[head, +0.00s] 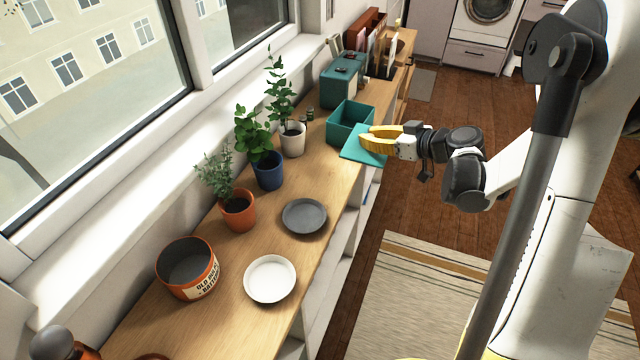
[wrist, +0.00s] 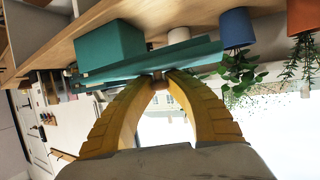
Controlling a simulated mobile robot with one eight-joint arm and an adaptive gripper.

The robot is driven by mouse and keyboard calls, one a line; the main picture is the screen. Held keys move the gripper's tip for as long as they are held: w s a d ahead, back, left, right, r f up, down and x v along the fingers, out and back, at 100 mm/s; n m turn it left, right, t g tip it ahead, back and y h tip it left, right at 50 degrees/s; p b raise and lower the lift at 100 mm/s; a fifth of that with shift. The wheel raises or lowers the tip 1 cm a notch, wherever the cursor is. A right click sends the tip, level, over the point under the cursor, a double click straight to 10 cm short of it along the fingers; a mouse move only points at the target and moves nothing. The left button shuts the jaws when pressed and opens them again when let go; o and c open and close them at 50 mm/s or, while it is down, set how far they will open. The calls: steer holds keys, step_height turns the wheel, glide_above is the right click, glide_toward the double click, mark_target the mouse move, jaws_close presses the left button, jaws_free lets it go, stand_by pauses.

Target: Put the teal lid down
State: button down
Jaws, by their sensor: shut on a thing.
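The teal lid (head: 356,153) is a flat square plate held between the yellow fingers of my gripper (head: 366,137). It is over the wooden counter's front edge, just in front of the open teal box (head: 350,112). In the wrist view, the picture is upside down; the fingertips (wrist: 162,76) close on the lid's knob or edge, and the lid (wrist: 195,52) shows nearly edge-on near the teal box (wrist: 108,46). The box stands open on the counter. I cannot tell whether the lid touches the counter or the box.
A closed teal case (head: 343,78) stands behind the box. Potted plants (head: 267,170) line the window side. A grey plate (head: 304,216), a white plate (head: 270,279) and an orange tin (head: 187,270) stand nearer. The counter (head: 325,180) is bare between the lid and grey plate.

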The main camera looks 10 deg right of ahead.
steer(key=b, duration=0.4)
glide_above(327, 174)
step_height(327, 174, down, 7)
steer(key=shift+a+r, duration=0.1)
step_height(327, 174, down, 4)
steer(key=b, duration=0.2)
steer(key=shift+b, duration=0.4)
steer(key=shift+s+r, duration=0.1)
steer(key=c, duration=1.4)
jaws_free()
